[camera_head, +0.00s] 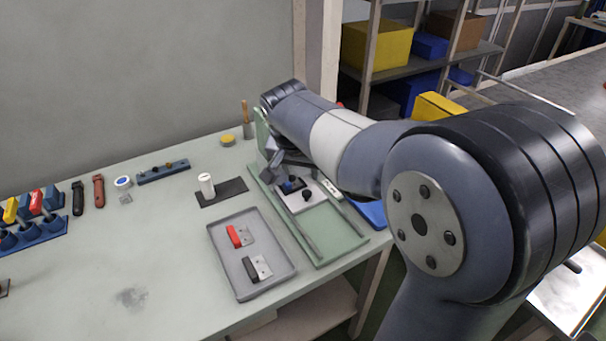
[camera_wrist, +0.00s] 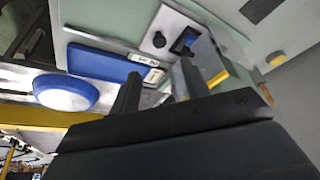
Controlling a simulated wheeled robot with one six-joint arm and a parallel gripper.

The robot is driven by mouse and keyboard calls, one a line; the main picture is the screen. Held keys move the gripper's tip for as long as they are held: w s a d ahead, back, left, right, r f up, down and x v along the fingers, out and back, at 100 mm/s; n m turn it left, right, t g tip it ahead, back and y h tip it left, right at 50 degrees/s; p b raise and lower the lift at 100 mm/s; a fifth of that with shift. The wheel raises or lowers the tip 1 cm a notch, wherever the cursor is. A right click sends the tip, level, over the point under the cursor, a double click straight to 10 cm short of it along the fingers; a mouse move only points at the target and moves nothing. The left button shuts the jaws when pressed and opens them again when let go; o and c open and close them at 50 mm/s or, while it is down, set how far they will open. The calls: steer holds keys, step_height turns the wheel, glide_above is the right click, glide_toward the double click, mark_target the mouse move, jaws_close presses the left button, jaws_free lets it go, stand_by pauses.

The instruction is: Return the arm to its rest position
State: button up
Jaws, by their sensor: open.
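My arm reaches from the right over the table, and my gripper (camera_head: 280,176) hangs above the green fixture (camera_head: 331,238) at the table's right end. In the wrist view my gripper (camera_wrist: 155,88) shows two dark fingers standing apart with nothing held between them. A white plate (camera_head: 297,201) with a blue piece and a black knob (camera_head: 307,196) lies in the fixture.
A grey tray (camera_head: 229,277) with a red-handled and a black-handled part stands in front of the fixture. A white cylinder (camera_head: 206,185) stands on a dark pad. Tools and a blue rack (camera_head: 36,236) lie left. Shelves with boxes (camera_head: 375,46) stand behind. The table's front left is clear.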

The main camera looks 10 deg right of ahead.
mark_target(310, 196)
stand_by(0.3)
steer(key=x, duration=1.1)
steer(key=shift+b, duration=0.3)
steer(key=shift+s+d+r, duration=0.15)
steer(key=shift+s+d, duration=0.05)
steer(key=shift+s, duration=0.45)
